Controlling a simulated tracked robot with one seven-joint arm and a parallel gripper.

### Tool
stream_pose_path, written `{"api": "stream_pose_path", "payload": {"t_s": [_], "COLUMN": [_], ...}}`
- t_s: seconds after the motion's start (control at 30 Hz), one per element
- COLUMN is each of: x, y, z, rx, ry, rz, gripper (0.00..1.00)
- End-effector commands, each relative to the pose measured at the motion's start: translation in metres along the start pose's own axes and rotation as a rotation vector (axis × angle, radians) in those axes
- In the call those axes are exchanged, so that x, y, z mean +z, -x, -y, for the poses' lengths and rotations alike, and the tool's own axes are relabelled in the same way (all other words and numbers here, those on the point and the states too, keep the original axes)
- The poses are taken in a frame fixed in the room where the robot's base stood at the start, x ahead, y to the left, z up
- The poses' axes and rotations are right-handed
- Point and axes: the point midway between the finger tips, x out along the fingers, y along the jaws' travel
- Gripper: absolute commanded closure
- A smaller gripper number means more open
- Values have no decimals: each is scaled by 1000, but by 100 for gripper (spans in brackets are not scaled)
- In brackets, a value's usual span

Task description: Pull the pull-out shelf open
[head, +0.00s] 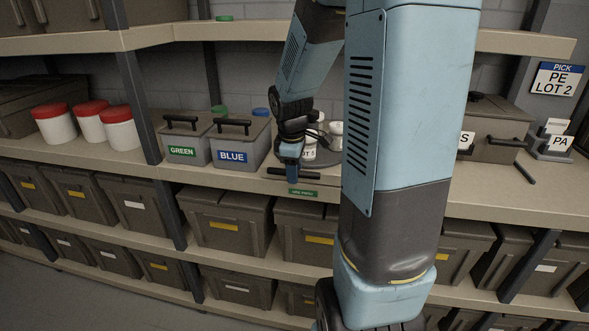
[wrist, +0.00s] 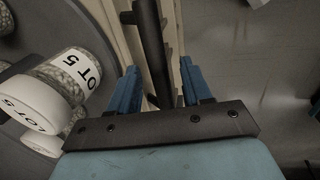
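The pull-out shelf (head: 318,184) has a pale front edge with a green label, below the dark round turntable in the head view. In the wrist view its pale edge (wrist: 124,48) runs beside a dark bar handle (wrist: 155,50). My gripper (head: 292,176) points down at this front edge in the head view. In the wrist view my gripper (wrist: 158,88) is open, its blue fingers on either side of the handle with gaps showing. How deep the handle sits between the fingers is hard to tell. My arm hides part of the shelf in the head view.
White jars marked LOT 5 (wrist: 72,75) stand on the turntable (wrist: 14,55) close to my left finger. The green-labelled box (head: 184,140) and blue-labelled box (head: 238,147) stand left of my gripper. Grey bins (head: 228,222) fill the lower shelves. Open floor (wrist: 245,70) shows at right.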

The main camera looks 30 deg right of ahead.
Motion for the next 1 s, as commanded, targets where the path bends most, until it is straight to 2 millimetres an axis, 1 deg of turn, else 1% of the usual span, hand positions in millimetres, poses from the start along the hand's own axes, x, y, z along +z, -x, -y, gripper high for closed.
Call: {"api": "stream_pose_path", "payload": {"t_s": [0.23,0.37,0.47,0.8,0.9,1.0], "x": [-2,-2,-2,-2,-2,-2], "y": [2,12,27,94,110,123], "z": [0,-1,-1,0,0,0], "rx": [3,5,7,6,5,3], "ry": [2,3,4,3,3,2], "rz": [-3,-3,-4,-4,-4,-2], "gripper": [52,52,52,52,52,52]}}
